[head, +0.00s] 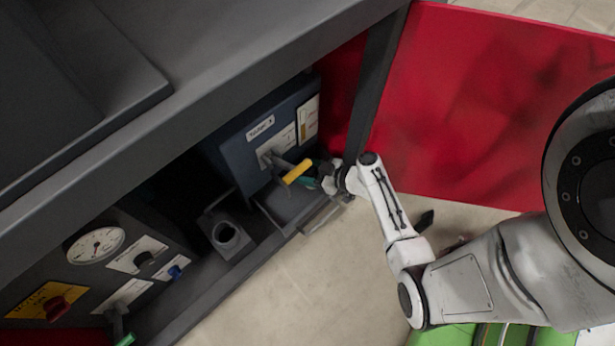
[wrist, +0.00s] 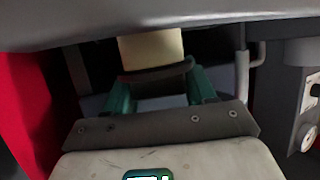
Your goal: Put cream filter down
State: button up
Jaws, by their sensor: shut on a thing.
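In the wrist view, the cream filter (wrist: 150,49) is a pale cylinder with a dark curved band across its near end. The green fingers of my gripper (wrist: 162,88) are on both sides of it, shut on it. Its far end is hidden behind a grey edge at the top. In the head view, my gripper (head: 318,180) reaches in beside the blue-grey box, just right of a yellow-gripped lever (head: 297,171). I cannot make out the cream filter there. Whether it touches a surface cannot be told.
The blue-grey labelled box (head: 243,150) stands over a grey tray (head: 283,207). A grey block with a round hole (head: 227,236) is to its left. A gauge (head: 95,245) and knobs are on the lower-left panel. A red panel (head: 490,90) is at right; open floor lies below.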

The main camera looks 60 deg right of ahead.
aim_at(307, 175)
jog(key=shift+s+f+b, duration=0.1)
jog(key=shift+f+b, duration=0.25)
jog(key=shift+f, duration=1)
jog(key=shift+f, duration=0.2)
jog(key=o, duration=1.1)
jog(key=shift+c, duration=0.2)
jog(key=shift+r, duration=0.15)
